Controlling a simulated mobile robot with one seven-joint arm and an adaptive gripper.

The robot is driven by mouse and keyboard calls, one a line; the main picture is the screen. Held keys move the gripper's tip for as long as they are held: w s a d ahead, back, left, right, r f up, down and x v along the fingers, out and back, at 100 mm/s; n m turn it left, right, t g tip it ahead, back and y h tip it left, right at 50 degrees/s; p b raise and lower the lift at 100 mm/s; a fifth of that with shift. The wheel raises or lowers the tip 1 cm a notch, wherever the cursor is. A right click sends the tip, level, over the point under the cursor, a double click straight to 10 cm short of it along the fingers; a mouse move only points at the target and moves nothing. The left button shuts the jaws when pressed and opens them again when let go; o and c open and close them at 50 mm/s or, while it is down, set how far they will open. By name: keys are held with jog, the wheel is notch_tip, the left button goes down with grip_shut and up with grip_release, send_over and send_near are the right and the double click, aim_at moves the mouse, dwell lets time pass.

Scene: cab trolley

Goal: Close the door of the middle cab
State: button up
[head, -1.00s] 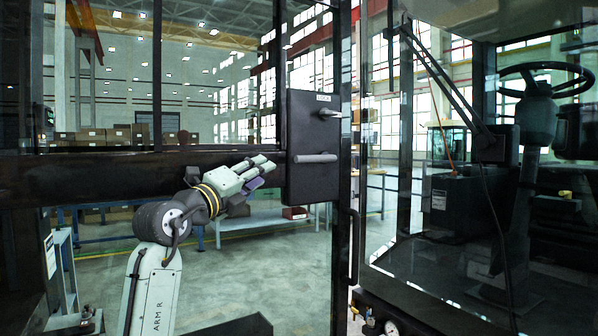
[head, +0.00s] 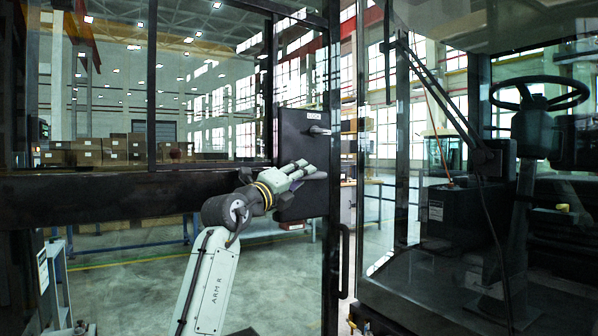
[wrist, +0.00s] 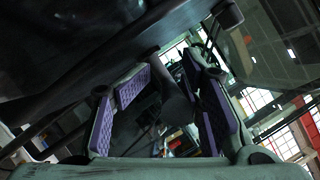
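The cab door is a glazed panel in a dark frame (head: 333,215). It stands open beside the cab interior. A black lock box (head: 298,120) sits on it, with a grey upper lever (head: 320,130). My gripper (head: 306,172) is in front of the lower part of the box and covers most of the lower handle. In the wrist view, my gripper (wrist: 170,100) has its two purple-padded fingers apart. A dark rounded part (wrist: 175,98) shows between or beyond them. I cannot tell whether the fingers touch it.
The cab interior on the right has a steering wheel (head: 540,93) and a dark console (head: 455,210). A vertical pull bar (head: 344,262) is by the door edge. A dark horizontal beam (head: 130,197) crosses at left. Boxes (head: 85,152) stand in the hall behind.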

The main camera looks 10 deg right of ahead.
jog(key=shift+w+r, duration=0.15)
jog(key=shift+w, duration=0.05)
jog(key=shift+c, duration=0.4)
jog(key=shift+a, duration=0.1)
grip_shut()
dwell(0.6)
jog(key=c, duration=0.7)
grip_release()
jog(key=o, duration=0.8)
